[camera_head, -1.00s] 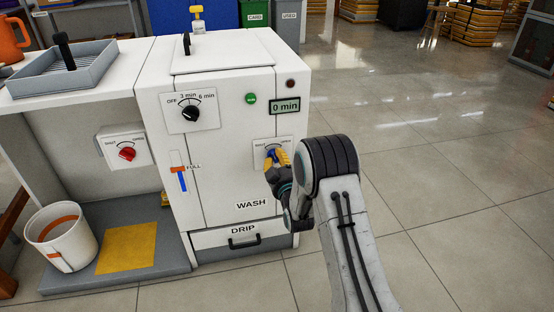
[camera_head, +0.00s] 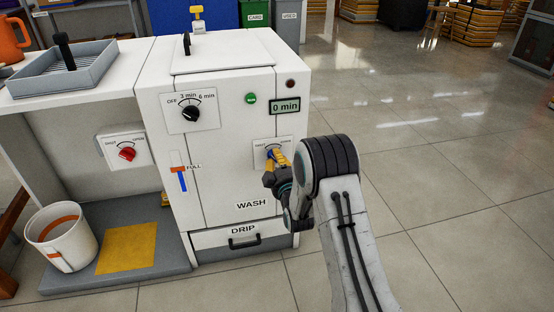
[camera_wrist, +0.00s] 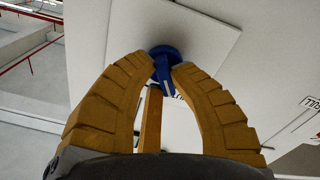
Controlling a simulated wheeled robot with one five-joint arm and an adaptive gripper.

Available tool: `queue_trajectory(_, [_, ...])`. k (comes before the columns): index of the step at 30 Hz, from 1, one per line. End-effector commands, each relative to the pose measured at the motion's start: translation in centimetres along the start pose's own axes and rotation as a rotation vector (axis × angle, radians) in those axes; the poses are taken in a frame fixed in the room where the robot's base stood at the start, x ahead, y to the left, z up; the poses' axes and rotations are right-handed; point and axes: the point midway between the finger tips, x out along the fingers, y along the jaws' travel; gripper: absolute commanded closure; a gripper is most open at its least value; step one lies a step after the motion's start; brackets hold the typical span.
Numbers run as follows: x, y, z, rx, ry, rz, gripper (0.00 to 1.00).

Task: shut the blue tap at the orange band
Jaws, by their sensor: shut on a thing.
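The blue tap (camera_head: 269,154) sits on a white plate on the front of the white wash cabinet (camera_head: 230,175). My gripper (camera_head: 274,155) is at the tap, its yellow fingers shut on it. In the wrist view the round blue tap (camera_wrist: 164,52) shows between the two fingertips (camera_wrist: 165,68), with a pale line on its handle. The fingers hide part of the plate's scale. The level gauge (camera_head: 181,180) on the cabinet front shows a blue column reaching about up to the orange band (camera_head: 177,168) beside the word FULL.
A red tap (camera_head: 127,154) is on a panel at the left. A black timer knob (camera_head: 191,114) and a display (camera_head: 285,106) reading 0 min are above.

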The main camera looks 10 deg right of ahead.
Motion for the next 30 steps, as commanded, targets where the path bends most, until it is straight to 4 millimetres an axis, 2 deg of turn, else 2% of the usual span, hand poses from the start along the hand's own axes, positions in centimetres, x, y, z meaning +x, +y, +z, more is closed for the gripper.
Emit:
queue_trajectory(12, [0.02,-0.15,-0.18,-0.19,0.003,-0.003,1.0])
queue_trajectory(28, [0.03,-0.16,-0.2,-0.217,0.003,-0.003,1.0])
queue_trajectory(29, [0.03,-0.16,-0.2,-0.217,0.003,-0.003,0.78])
queue_trajectory(30, [0.03,-0.16,-0.2,-0.217,0.003,-0.003,0.75])
